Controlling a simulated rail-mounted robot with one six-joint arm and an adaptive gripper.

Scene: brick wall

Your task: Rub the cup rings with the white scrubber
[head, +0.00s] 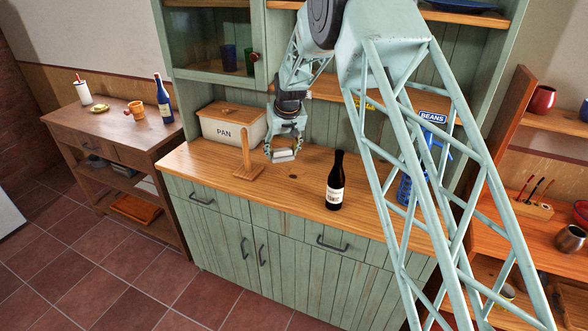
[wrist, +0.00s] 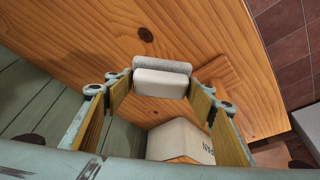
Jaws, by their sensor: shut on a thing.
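The white scrubber (wrist: 160,84), a pale block with a grey pad side, sits between the fingers of my gripper in the wrist view. In the head view my gripper (head: 283,150) points down over the wooden counter (head: 300,190), with the white scrubber (head: 284,155) at its tips. The scrubber appears to be a little above the counter; contact cannot be told. I cannot make out any clear cup rings; the small dark spots on the counter look like wood knots.
A wooden stand with an upright post (head: 247,160) and a bread bin marked PAN (head: 232,127) are left of my gripper. A dark bottle (head: 335,185) stands to the right, with a blue object (head: 405,188) beyond it. The counter front between stand and bottle is clear.

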